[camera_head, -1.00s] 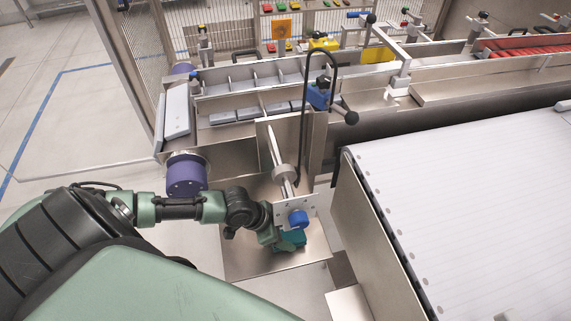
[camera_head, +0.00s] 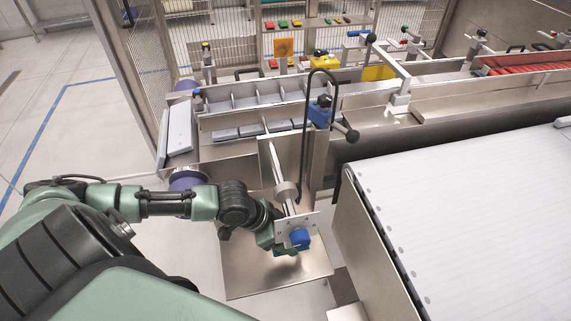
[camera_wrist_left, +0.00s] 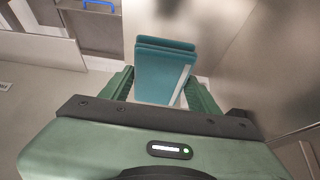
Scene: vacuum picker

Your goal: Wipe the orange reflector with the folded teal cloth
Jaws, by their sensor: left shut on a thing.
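The folded teal cloth (camera_wrist_left: 165,68) is between the two green fingers of my left gripper (camera_wrist_left: 161,88), which is shut on it. Its layered folds stick out past the fingertips in the left wrist view. In the head view my left gripper (camera_head: 284,248) is low in the middle, just under and behind a metal bracket with a blue sensor-like block (camera_head: 300,237); the cloth is not clearly visible there. An orange square (camera_head: 284,48), which looks like the reflector, stands upright at the back, far from the gripper. My right gripper is not in view.
A metal plate (camera_head: 260,278) lies below the gripper. A steel post with a black cable loop (camera_head: 322,72) and blue clamp stands just behind. A wide white conveyor belt (camera_head: 470,220) fills the right. A divided metal tray (camera_head: 250,85) lies beyond.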

